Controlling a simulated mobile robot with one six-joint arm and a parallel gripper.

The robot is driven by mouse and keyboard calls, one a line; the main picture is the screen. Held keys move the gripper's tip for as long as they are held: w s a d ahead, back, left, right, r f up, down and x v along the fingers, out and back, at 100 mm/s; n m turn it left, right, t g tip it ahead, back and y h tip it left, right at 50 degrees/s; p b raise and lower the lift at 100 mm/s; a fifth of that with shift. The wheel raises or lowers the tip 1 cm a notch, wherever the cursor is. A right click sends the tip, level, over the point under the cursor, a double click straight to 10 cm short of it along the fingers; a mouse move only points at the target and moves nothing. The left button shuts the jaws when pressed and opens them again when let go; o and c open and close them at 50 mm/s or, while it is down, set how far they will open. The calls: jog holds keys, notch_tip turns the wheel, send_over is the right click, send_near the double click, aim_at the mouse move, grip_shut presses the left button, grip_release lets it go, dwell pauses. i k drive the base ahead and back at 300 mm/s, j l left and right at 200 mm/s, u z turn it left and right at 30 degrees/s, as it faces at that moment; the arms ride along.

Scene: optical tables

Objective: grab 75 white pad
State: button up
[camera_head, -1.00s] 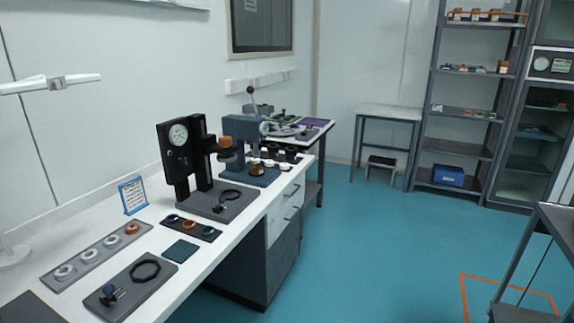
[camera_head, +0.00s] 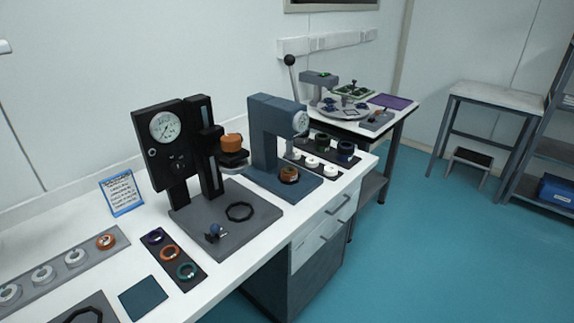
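Small white round pads are in two places in the head view. Several white rings (camera_head: 43,274) lie in a row on a long grey strip (camera_head: 22,287) at the lower left, with an orange ring (camera_head: 106,241) at its far end. My gripper is not in view.
A black gauge press (camera_head: 172,150) stands on the white bench. A dark tray (camera_head: 160,246) holds several coloured rings, near a teal square pad (camera_head: 143,297). Dark cylinders (camera_head: 345,151) stand behind the white pads.

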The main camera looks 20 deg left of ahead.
aim_at(329, 170)
jog(key=i+l+u, duration=0.2)
jog(key=i+u, duration=0.3)
jog(key=i+l+u, duration=0.25)
jog(key=u, duration=0.2)
jog(key=i+l+u, duration=0.25)
jog(key=l+u, duration=0.25)
jog(key=i+l+u, duration=0.2)
jog(key=l+u, duration=0.75)
jog(key=k+l+u, duration=0.15)
jog(key=l, duration=0.25)
jog(key=k+l+u, duration=0.2)
jog(key=l, duration=0.15)
jog(key=k+l+u, duration=0.15)
jog(key=l, duration=0.2)
jog(key=j+z, duration=0.25)
jog(key=z, duration=0.25)
